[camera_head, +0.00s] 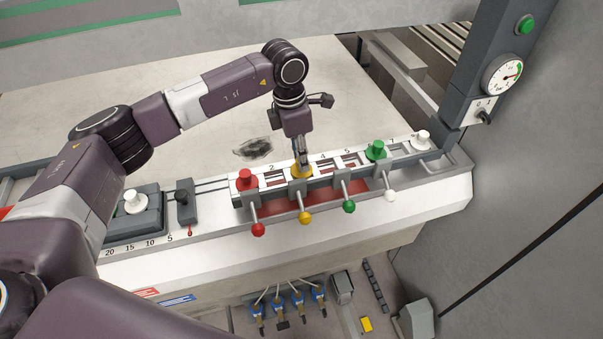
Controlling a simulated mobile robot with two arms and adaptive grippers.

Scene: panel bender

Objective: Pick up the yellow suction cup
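The yellow suction cup (301,171) sits in the slotted rail of the panel bender, between the red suction cup (247,178) and the green suction cup (376,150). My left gripper (302,164) points down from above, with its fingertips at the top of the yellow cup. The fingers look close together and hide part of the cup. I cannot tell whether they grip it. My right gripper is not seen.
Ball-ended levers in red (258,229), yellow (305,217), green (348,206) and white (390,196) stick out in front of the rail. A grey post with a gauge (502,75) stands at the right. The pale table (210,65) behind is mostly clear.

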